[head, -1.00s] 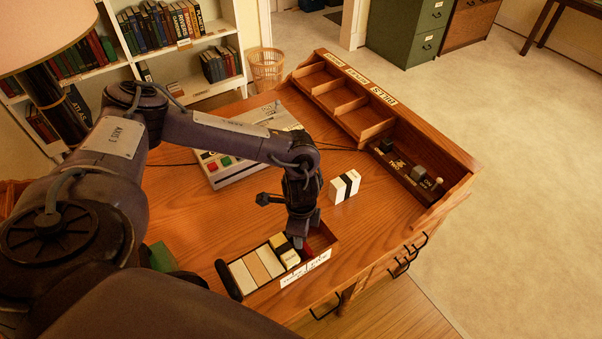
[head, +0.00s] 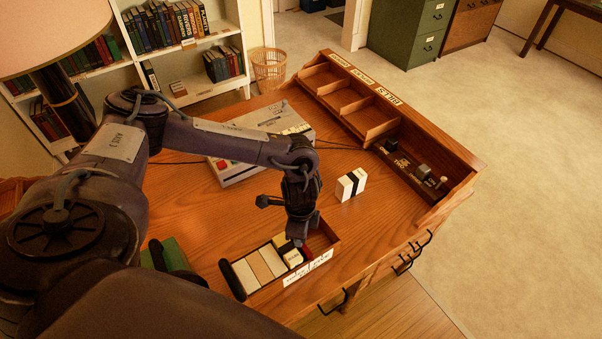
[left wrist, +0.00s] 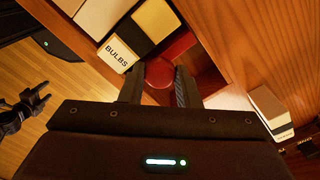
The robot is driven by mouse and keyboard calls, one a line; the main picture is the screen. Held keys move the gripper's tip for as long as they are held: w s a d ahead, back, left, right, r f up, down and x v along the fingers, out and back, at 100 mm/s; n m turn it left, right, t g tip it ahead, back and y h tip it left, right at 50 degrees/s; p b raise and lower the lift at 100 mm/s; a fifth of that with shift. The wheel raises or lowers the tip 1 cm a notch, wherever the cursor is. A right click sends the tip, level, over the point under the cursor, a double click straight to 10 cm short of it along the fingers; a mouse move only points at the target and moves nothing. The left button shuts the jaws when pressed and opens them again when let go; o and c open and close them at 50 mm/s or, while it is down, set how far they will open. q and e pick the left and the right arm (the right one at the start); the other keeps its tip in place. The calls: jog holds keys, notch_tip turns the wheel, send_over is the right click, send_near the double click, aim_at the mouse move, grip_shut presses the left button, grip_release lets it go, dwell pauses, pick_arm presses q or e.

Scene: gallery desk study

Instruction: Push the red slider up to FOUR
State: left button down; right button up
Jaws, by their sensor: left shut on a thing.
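The red slider (head: 307,250) sits in the narrow wooden tray (head: 334,239) at the desk's front edge, beside a row of pale blocks. In the left wrist view its round red knob (left wrist: 160,72) is between my left fingers, with a dark red body (left wrist: 180,45) behind it. My left gripper (head: 298,241) points down into the tray and is shut on the slider; it also shows in the left wrist view (left wrist: 160,88). A white label strip (head: 307,269) on the tray's front has marks too small to read. A dark claw, probably my right gripper (left wrist: 32,103), shows over the floor.
The tray's right end is empty. White and black boxes (head: 351,185) stand behind the tray, a grey console (head: 240,170) farther back, and a raised organiser (head: 360,122) along the far right.

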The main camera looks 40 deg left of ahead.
pick_arm(q)
jog(key=c, duration=1.3)
grip_release()
jog(key=shift+w+d, duration=0.15)
jog(key=shift+w, duration=0.2)
jog(key=shift+c, duration=0.2)
jog(key=shift+o, duration=1.1)
jog(key=shift+w+d+f, duration=0.1)
jog(key=shift+w, duration=0.1)
jog(key=shift+o, duration=0.3)
jog(key=shift+s+r, duration=0.15)
jog(key=shift+r, duration=0.35)
notch_tip(320, 180, up, 7)
jog(key=shift+b, duration=0.7)
pick_arm(e)
jog(key=shift+w+f, duration=0.5)
jog(key=shift+f, duration=0.2)
